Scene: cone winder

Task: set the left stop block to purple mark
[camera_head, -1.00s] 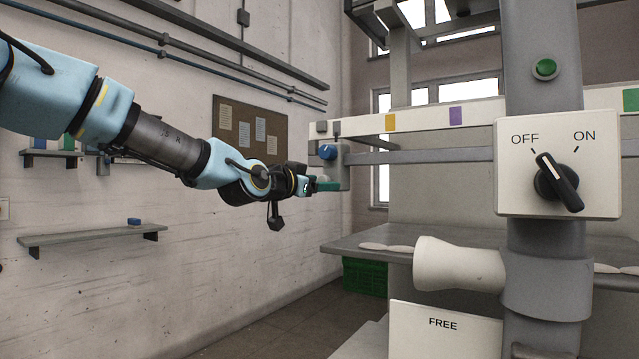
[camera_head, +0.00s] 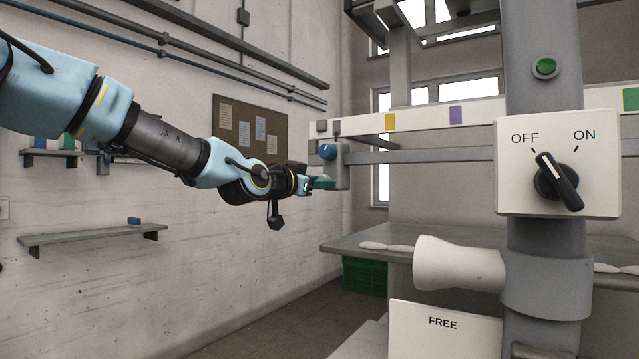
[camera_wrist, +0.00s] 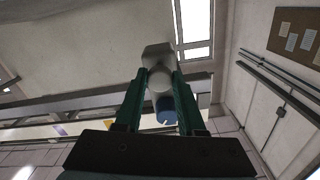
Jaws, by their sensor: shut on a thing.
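The left stop block (camera_head: 342,167) is a grey block on the rail at its left end, with a blue knob (camera_head: 327,151) on its front. The purple mark (camera_head: 456,115) is on the white scale strip, well to the right of the block. My gripper (camera_head: 325,184) is at the lower front of the block. In the wrist view its green fingers (camera_wrist: 160,80) are closed on both sides of a grey rounded grip (camera_wrist: 160,76) of the block. The blue knob (camera_wrist: 166,114) shows between the fingers. The fingers hide part of the grip.
The grey rail (camera_head: 430,156) runs right from the block. An orange mark (camera_head: 390,121) lies between block and purple mark; a green mark (camera_head: 630,99) is far right. A post with an OFF/ON switch box (camera_head: 515,185) stands in front of the rail, right of the purple mark.

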